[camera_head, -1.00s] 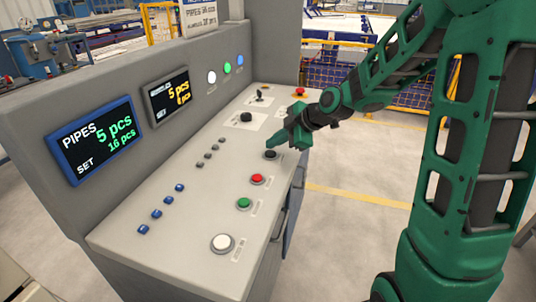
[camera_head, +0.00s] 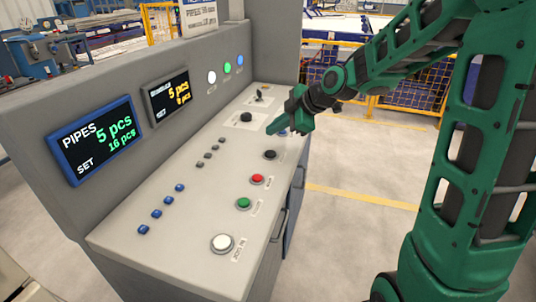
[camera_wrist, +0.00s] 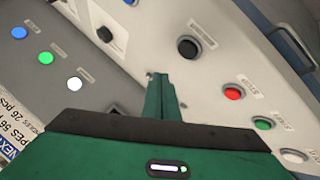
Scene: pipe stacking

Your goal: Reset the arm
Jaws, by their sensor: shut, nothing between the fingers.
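My green gripper (camera_head: 284,122) is shut and empty. In the head view it hangs above the far right part of the grey control console (camera_head: 140,245), beyond the black button (camera_head: 270,155). In the wrist view its closed fingers (camera_wrist: 160,90) point over the panel, with the black button (camera_wrist: 188,47) to their upper right. My gripper appears apart from the panel surface. The red button (camera_head: 257,179), green button (camera_head: 243,203) and white button (camera_head: 222,242) are in a row nearer the front.
The PIPES screen (camera_head: 96,138) and a second screen (camera_head: 168,95) are on the console's upright back. White, green and blue lamps (camera_head: 227,68) are beside them. A joystick (camera_head: 260,94) stands at the far end. Open floor (camera_head: 350,240) lies to the console's right.

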